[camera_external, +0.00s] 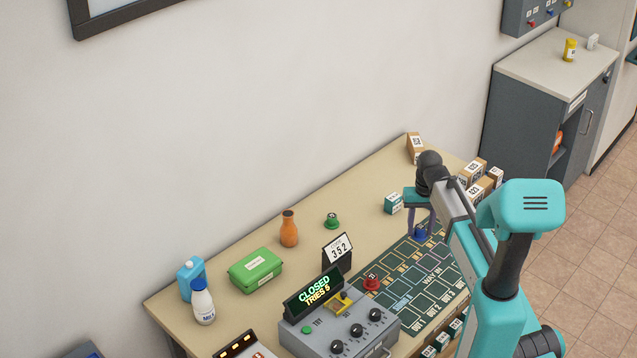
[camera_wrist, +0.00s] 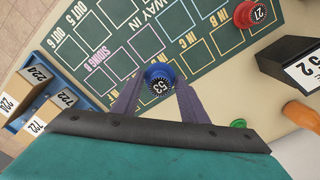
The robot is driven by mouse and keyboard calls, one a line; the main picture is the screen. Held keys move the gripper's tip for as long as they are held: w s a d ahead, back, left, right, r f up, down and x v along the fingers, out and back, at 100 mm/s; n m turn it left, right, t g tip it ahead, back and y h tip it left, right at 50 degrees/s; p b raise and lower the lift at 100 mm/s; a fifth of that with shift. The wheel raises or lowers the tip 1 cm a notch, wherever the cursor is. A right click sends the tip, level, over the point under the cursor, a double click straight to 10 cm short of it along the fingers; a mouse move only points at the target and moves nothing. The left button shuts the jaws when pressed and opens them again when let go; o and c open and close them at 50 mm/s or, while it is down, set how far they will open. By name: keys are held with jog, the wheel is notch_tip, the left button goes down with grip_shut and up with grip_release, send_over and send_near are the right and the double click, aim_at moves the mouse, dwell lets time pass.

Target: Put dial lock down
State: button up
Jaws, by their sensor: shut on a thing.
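A blue dial lock (camera_external: 420,233) marked 53 is between my fingertips at the far left part of the dark green marked mat (camera_external: 405,262). In the wrist view, the blue dial (camera_wrist: 159,78) sits between the two purple fingers of my gripper (camera_wrist: 158,88), which is shut on it. The fingers point down, and the lock is low over or on the mat; I cannot tell whether it touches. A red dial (camera_external: 372,284) marked 21 stands at the mat's near left edge, and it also shows in the wrist view (camera_wrist: 251,14). A green dial (camera_external: 332,221) stands on the bare tabletop.
A grey box (camera_external: 330,340) with a CLOSED display and a 352 sign (camera_external: 338,248) stand left of the mat. A teal numbered cube (camera_external: 393,204) and several tan numbered boxes (camera_external: 473,172) stand near my gripper. Bare tabletop (camera_external: 350,190) lies toward the wall.

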aim_at(415, 234)
jog(key=shift+f, duration=0.1)
jog(key=shift+f+p, duration=0.45)
jog(key=shift+f, duration=1.4)
jog(key=shift+f+p, duration=0.45)
jog(key=shift+f, duration=1.6)
jog(key=shift+f, duration=0.1)
jog(key=o, duration=1.1)
jog(key=shift+r+b, duration=1.15)
jog(key=shift+r, duration=5)
